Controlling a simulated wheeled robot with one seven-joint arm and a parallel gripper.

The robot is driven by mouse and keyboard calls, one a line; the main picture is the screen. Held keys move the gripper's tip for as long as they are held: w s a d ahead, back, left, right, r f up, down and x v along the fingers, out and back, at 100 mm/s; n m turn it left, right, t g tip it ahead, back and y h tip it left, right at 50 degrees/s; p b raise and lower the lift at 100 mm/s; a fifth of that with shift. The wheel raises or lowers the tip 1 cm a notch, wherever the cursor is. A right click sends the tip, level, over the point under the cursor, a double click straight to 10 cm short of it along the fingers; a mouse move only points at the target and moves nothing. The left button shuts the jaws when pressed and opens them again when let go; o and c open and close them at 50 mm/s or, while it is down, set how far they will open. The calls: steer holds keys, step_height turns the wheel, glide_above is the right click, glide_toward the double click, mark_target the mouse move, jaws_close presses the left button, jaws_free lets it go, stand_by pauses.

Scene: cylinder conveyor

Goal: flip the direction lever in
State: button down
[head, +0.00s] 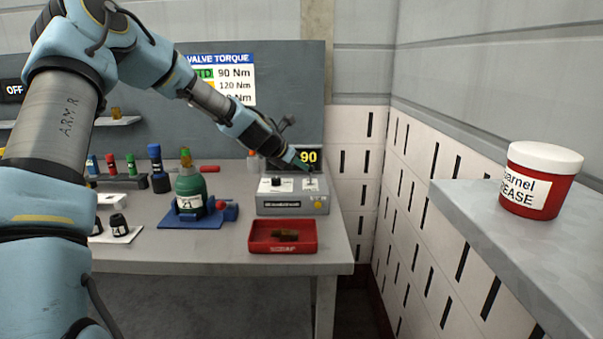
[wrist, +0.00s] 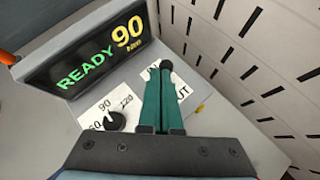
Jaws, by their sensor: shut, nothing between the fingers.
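The direction lever shows in the wrist view as a black round knob (wrist: 167,65) at the tips of my fingers. Its stem is hidden behind the fingers. A white label under it shows part of an "IN" and "OUT" marking. The lever belongs to the grey control box (head: 292,206) on the bench. My gripper (wrist: 160,82) has its teal fingers shut and empty, right by the knob; I cannot tell if they touch it. In the head view my gripper (head: 304,166) is low over the right part of the box.
A black dial (wrist: 115,121) points near 90 on the box. A display (wrist: 98,50) behind reads READY 90 Nm. A red tray (head: 262,246) lies in front of the box, a green bottle (head: 188,188) to its left. A perforated wall (head: 358,150) stands on the right.

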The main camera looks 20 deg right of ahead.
steer(key=shift+w+d+r, duration=0.1)
steer(key=shift+w+d, duration=0.15)
steer(key=shift+w, duration=0.25)
steer(key=shift+w+d+r, duration=0.1)
steer(key=shift+w+d, duration=0.15)
steer(key=shift+w, duration=0.2)
steer(key=shift+r+p, duration=0.65)
steer(key=shift+r, duration=0.15)
steer(key=shift+a, duration=0.1)
